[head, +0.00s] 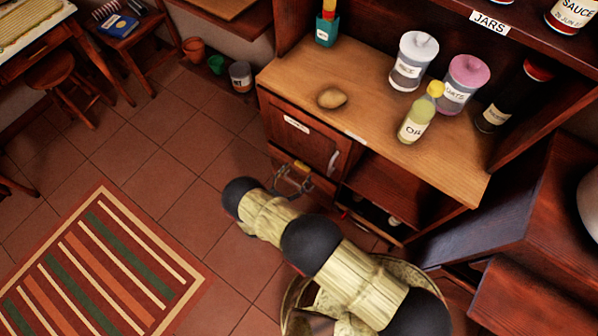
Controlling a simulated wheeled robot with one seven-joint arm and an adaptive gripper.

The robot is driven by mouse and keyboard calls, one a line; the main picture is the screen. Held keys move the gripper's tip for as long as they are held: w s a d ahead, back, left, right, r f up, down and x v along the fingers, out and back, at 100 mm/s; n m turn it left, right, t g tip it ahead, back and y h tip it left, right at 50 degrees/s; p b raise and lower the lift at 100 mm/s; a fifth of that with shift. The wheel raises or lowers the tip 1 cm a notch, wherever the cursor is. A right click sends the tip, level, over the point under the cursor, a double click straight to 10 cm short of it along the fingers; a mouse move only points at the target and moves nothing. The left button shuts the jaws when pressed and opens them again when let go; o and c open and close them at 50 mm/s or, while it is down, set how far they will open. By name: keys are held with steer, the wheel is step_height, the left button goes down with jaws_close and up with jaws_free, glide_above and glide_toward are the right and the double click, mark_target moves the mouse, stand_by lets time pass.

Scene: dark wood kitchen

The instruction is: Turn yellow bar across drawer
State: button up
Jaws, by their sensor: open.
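A small yellow piece (301,166) shows low on the front of the wooden cabinet, right behind my gripper; it looks like the yellow bar, but its full length and angle are hard to make out. The cabinet's reddish-brown front panel (290,137) carries a white label and a small metal handle (333,160) at its right. My gripper (292,182) is open and close in front of the panel's lower edge, by the yellow piece. I cannot tell whether they touch. My arm hides part of the lower front.
The cabinet top (300,75) holds a potato (332,97), an oil bottle (417,118), two jars and a dark bottle (500,105). An open shelf (385,190) lies right of the panel. A dark wooden door (490,220) juts out at right.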

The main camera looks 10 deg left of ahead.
steer(key=shift+x, duration=0.9)
steer(key=shift+c, duration=1.4)
steer(key=c, duration=0.9)
